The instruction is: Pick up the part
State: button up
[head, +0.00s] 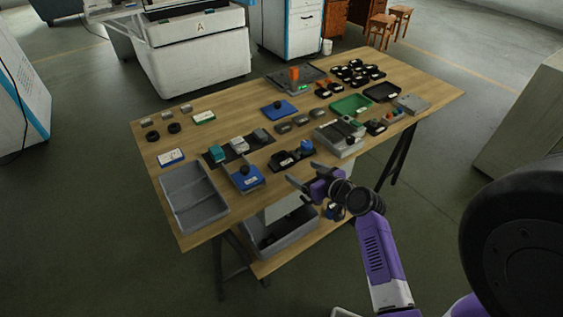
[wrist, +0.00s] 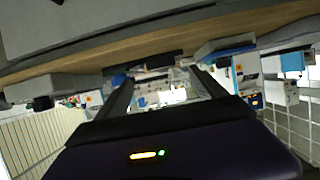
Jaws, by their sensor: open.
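Many small parts lie on the wooden worktable (head: 235,120), and I cannot tell which one is the part. Grey metal blocks (head: 284,128) lie near the middle. A black part (head: 282,160) with a white label lies near the front edge, beside a blue tray (head: 247,177) with a dark knob-like piece on it. My gripper (head: 302,173) is open at the table's front edge, close to the black part. In the wrist view my gripper (wrist: 160,85) shows two spread dark fingers with no part visible between them.
An empty grey divided bin (head: 193,195) stands at the table's front left corner. A grey fixture (head: 340,140) and a green tray (head: 351,105) stand to the right. A grey crate (head: 285,240) sits on the lower shelf. Open floor lies left of the table.

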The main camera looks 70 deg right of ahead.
aim_at(288, 164)
jog(key=shift+p+x, duration=0.6)
jog(key=shift+x, duration=2.95)
jog(key=shift+r, duration=0.1)
grip_shut()
jog(key=shift+r, duration=0.1)
